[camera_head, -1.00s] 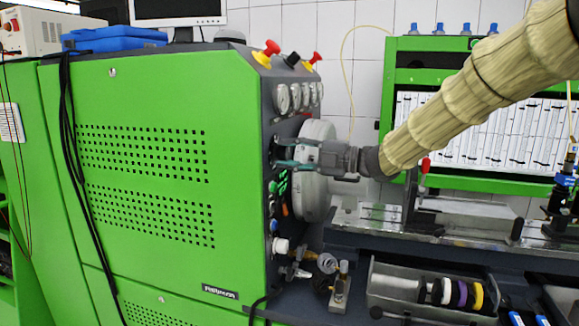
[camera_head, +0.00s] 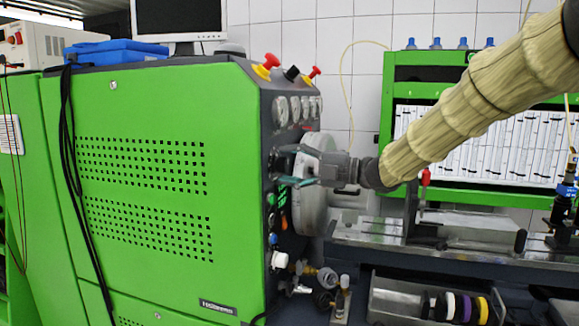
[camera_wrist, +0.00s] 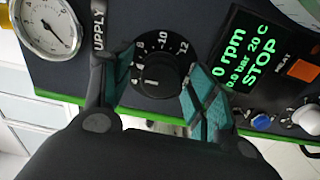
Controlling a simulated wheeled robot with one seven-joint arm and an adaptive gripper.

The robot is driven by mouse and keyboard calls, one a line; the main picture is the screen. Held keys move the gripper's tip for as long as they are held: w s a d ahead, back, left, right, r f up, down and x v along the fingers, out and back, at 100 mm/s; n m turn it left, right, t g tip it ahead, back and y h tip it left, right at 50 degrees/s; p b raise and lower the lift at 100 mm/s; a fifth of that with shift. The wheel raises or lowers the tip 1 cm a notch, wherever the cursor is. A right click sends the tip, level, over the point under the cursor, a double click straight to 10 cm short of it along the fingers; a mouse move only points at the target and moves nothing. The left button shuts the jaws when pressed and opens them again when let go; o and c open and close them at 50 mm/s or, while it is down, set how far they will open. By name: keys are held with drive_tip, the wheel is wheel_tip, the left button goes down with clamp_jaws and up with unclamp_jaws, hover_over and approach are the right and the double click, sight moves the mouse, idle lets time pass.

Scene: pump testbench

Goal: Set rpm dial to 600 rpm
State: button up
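The black rpm dial (camera_wrist: 158,76) shows in the wrist view, ringed by white numbers from 4 to 12, with a white pointer mark on its face. My gripper (camera_wrist: 160,84) is open, with one teal finger on each side of the dial; I cannot tell whether either finger touches it. The display (camera_wrist: 248,60) to the right reads 0 rpm, 0.0 bar, 20 C and STOP. In the head view my gripper (camera_head: 285,167) reaches the panel on the side of the green testbench (camera_head: 140,110); the dial is not clearly visible there.
A pressure gauge (camera_wrist: 47,25) is left of the dial. An orange button (camera_wrist: 303,70), a blue knob (camera_wrist: 262,122) and a white knob (camera_wrist: 308,117) are to the right. A large grey disc (camera_head: 314,205) stands close beside my gripper in the head view.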

drive_tip(key=v, duration=1.2)
idle(0.3)
